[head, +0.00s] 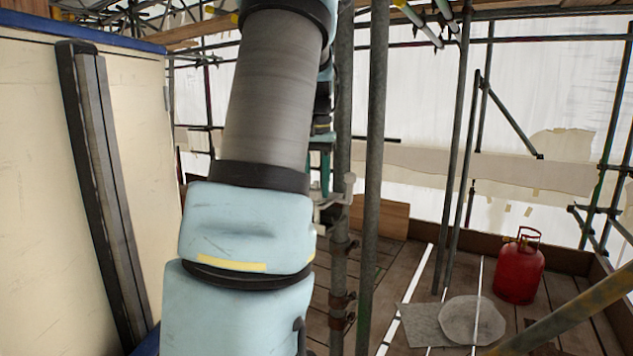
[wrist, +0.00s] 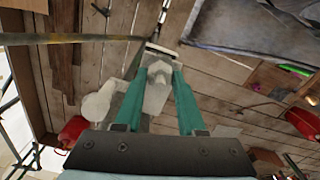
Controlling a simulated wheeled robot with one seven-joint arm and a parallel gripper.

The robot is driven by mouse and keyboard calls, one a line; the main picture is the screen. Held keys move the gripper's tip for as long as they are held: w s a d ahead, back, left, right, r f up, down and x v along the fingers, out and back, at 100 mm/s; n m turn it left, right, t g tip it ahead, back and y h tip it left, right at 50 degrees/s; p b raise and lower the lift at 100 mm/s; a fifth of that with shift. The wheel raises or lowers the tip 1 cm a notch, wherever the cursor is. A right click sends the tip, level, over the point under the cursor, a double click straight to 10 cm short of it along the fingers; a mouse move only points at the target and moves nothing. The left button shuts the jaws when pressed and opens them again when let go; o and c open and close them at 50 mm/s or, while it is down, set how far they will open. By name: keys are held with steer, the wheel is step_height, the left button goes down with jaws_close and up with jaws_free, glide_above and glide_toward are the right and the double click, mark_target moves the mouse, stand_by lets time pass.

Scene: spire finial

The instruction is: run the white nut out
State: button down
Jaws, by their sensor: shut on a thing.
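In the wrist view my gripper (wrist: 160,72) has its two teal fingers closed around a pale, faceted piece, which looks like the white nut (wrist: 158,92). A pale fitting with a rounded end (wrist: 97,105) shows just left of the fingers. In the head view my gripper (head: 321,172) is small and points down, partly hidden behind my arm. A pale fitting (head: 333,201) shows at its fingertips, beside an upright scaffold pole. The nut's thread and how far along it the nut sits cannot be made out.
Upright scaffold poles (head: 374,150) stand close to the right of my arm. A cream panel (head: 35,190) is at the left. A red gas bottle (head: 519,270) stands on the plank deck (head: 390,290) at the right, near a pale round disc (head: 472,320).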

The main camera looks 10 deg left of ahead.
steer(key=n+p, duration=0.1)
steer(key=n, duration=0.2)
steer(key=shift+n, duration=0.3)
steer(key=n+p, duration=0.1)
steer(key=n, duration=0.2)
steer(key=shift+r+n, duration=0.1)
steer(key=shift+n, duration=0.2)
steer(key=n+p, duration=0.3)
steer(key=n, duration=0.9)
steer(key=shift+n, duration=0.4)
steer(key=n, duration=0.6)
steer(key=shift+n, duration=0.3)
steer(key=c, duration=0.5)
jaws_free()
